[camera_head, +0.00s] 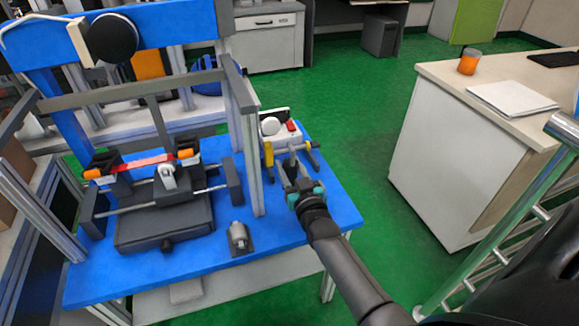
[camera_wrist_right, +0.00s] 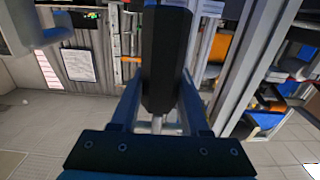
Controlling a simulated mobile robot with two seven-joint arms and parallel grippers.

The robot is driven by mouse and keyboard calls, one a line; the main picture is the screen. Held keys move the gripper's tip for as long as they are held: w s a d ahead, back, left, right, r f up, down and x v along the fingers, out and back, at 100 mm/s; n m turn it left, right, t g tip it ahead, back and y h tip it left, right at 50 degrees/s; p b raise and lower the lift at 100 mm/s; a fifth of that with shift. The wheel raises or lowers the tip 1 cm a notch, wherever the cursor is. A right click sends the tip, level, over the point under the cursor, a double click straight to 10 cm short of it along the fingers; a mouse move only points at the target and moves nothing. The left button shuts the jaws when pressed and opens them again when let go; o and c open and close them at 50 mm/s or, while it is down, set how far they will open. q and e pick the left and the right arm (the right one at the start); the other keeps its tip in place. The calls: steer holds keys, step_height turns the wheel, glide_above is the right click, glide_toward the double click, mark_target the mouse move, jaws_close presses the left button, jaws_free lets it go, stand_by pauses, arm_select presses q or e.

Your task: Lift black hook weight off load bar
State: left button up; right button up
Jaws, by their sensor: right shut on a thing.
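My right gripper (camera_head: 292,168) is over the right end of the blue bench, in front of a white device. The right wrist view shows its two fingers (camera_wrist_right: 157,110) shut on a dark, many-sided block (camera_wrist_right: 166,55), which looks like the black hook weight. A thin metal rod (camera_wrist_right: 157,123) shows at the block's near end, between the fingers. My left gripper is not in view.
Grey frame posts (camera_head: 245,150) stand close left of the gripper. A black fixture with a red strip (camera_head: 137,164) and a small grey cylinder (camera_head: 238,235) are on the blue bench (camera_head: 290,225). A white-sided counter (camera_head: 440,150) stands right, across green floor.

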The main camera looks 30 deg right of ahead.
jaws_close()
stand_by(0.6)
steer(key=shift+o, duration=1.9)
jaws_free()
jaws_close()
